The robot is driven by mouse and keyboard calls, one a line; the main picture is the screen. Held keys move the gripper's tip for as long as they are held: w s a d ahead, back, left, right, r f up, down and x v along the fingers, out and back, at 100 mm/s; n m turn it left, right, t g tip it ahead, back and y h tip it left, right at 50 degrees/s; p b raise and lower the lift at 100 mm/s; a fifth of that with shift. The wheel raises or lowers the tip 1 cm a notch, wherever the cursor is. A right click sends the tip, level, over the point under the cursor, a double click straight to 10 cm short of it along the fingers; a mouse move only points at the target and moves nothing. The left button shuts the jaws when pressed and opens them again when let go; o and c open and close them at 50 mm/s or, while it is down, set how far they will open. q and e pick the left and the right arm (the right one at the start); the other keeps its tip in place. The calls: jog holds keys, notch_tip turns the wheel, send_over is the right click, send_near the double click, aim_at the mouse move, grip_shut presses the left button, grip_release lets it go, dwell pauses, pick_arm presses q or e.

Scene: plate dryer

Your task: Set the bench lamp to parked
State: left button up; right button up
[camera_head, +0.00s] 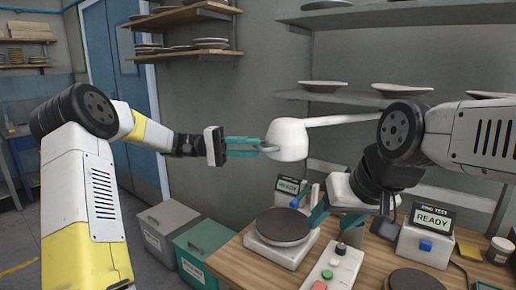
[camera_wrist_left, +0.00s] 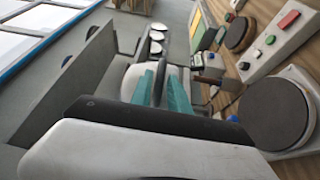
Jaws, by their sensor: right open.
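The bench lamp has a white rounded head (camera_head: 287,141) with a pale arm (camera_head: 345,119) running right behind my right arm. A small grip tab (camera_head: 269,149) sticks out from the head's left side. My left gripper (camera_head: 264,147) has its teal fingers at this tab; whether they are closed on it is unclear. In the left wrist view, the fingers (camera_wrist_left: 161,90) point at the lamp's pale head (camera_wrist_left: 135,80), with a narrow gap between them. My right gripper (camera_head: 333,219) is open and empty, low over the bench beside the hot-plate-like round unit.
The wooden bench (camera_head: 240,264) carries a dark round plate unit (camera_head: 283,227), a button box (camera_head: 333,272) and a READY display (camera_head: 432,219). Shelves with plates (camera_head: 323,87) stand behind. Lidded bins (camera_head: 201,247) are on the floor left of the bench.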

pick_arm(q)
jog(key=shift+x, duration=1.35)
grip_shut()
dwell(0.4)
